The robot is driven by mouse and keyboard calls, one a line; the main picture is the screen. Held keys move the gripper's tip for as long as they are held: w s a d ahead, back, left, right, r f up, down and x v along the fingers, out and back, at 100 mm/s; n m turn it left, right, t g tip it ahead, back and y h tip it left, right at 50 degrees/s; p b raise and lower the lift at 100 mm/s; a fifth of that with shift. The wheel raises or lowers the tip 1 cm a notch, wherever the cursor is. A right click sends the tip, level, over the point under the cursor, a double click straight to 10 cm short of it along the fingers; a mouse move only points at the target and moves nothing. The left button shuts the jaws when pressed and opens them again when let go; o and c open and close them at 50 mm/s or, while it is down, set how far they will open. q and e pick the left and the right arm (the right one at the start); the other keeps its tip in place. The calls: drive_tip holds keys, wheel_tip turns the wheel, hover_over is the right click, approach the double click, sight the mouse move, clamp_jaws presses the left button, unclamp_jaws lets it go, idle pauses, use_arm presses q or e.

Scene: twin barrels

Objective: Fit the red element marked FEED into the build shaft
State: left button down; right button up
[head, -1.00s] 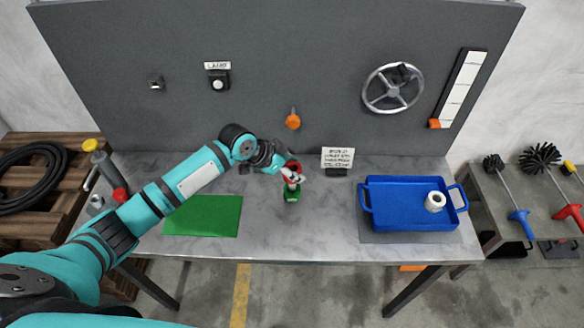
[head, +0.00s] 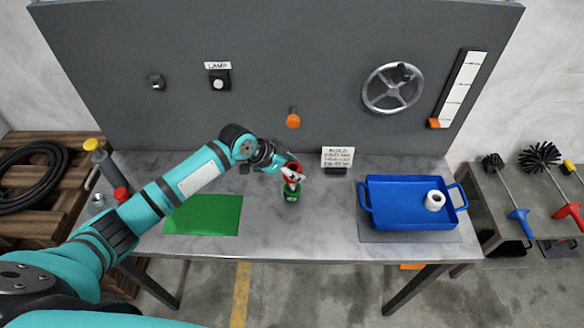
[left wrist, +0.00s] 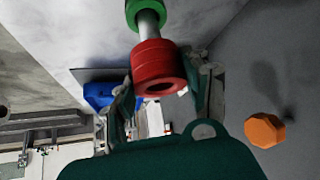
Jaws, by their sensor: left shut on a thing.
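The red element (head: 293,168) is in my left gripper (head: 289,177), near the middle of the table. Right below it stands a green piece (head: 291,194). In the left wrist view the red element (left wrist: 158,72) is a thick ring with its dark hole towards the camera. A pale grey shaft (left wrist: 151,22) runs between it and the green piece (left wrist: 146,8), roughly in line with the ring. My left gripper (left wrist: 160,98) is shut on the red element. I cannot tell whether the shaft is inside the ring. The FEED mark is not readable.
A blue tray (head: 396,222) holding a white ring (head: 434,201) stands at the right. A green mat (head: 203,216) lies at the left. A small sign (head: 338,158) stands behind. An orange knob (head: 293,121) and a handwheel (head: 393,88) are on the grey back panel.

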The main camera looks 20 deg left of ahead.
sight(292, 181)
use_arm(q)
drive_tip(key=shift+r+p, duration=0.15)
drive_tip(key=shift+p, duration=0.3)
idle(0.6)
drive_tip(key=shift+f+b, duration=0.4)
drive_tip(key=shift+f, duration=0.15)
drive_tip(key=shift+f+b, duration=1.45)
drive_tip(key=shift+f, duration=0.75)
drive_tip(key=c, duration=0.5)
unclamp_jaws()
drive_tip(key=shift+c, duration=0.2)
drive_tip(key=shift+s+f, duration=0.1)
drive_tip(key=v, duration=1.2)
